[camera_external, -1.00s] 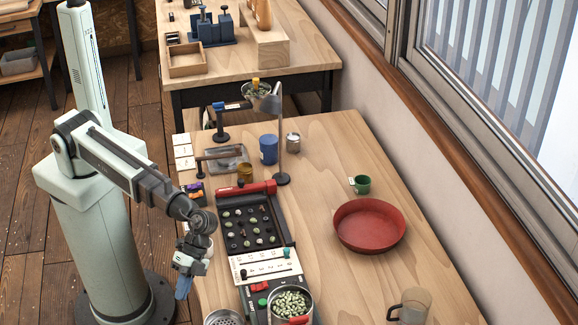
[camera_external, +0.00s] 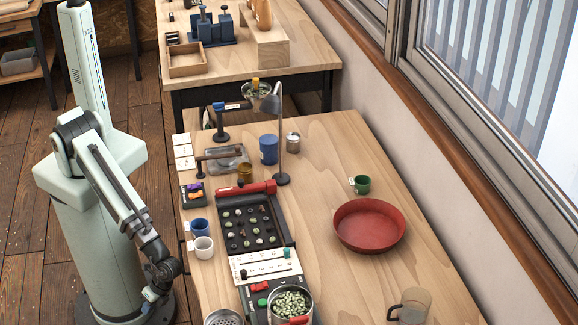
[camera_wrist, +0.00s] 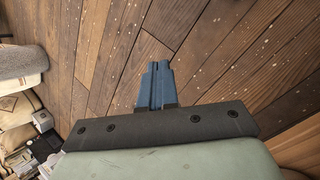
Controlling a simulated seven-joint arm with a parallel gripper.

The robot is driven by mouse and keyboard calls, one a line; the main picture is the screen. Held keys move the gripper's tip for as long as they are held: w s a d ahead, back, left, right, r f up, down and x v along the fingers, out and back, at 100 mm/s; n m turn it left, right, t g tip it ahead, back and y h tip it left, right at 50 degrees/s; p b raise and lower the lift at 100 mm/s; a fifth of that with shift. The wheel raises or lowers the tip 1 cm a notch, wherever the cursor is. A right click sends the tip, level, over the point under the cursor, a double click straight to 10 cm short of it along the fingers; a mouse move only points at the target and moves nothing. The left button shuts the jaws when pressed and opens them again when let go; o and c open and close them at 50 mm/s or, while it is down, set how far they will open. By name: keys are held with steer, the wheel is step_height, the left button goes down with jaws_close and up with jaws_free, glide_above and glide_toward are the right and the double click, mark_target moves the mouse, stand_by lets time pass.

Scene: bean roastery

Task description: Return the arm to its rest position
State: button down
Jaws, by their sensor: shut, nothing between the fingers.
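My gripper shows in the wrist view (camera_wrist: 156,88) with its two blue fingers together, nothing between them, over the wooden floor. In the external view my gripper (camera_external: 147,308) hangs low beside my base, left of the table, and is small and partly hidden there. My arm is folded down close to the base and clear of the table top (camera_external: 335,280).
On the table's left side stand a blue cup (camera_external: 199,228), a white cup (camera_external: 203,247) and a black sample tray (camera_external: 250,229). A steel bowl of green beans (camera_external: 291,303) is at the front. A red dish (camera_external: 369,226) lies right. Open floor (camera_external: 25,235) is at left.

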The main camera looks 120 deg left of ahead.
steer(key=s+a+f+g+y, duration=0.1)
steer(key=s+a+f, duration=0.3)
steer(key=s+a, duration=0.4)
steer(key=s+a+f+n+g+y, duration=0.1)
steer(key=s+a+f+y, duration=0.2)
steer(key=s+a+f, duration=0.2)
steer(key=s+a, duration=0.3)
steer(key=s, duration=0.1)
steer(key=shift+a+f, duration=0.3)
steer(key=shift+a, duration=0.1)
stand_by(1.5)
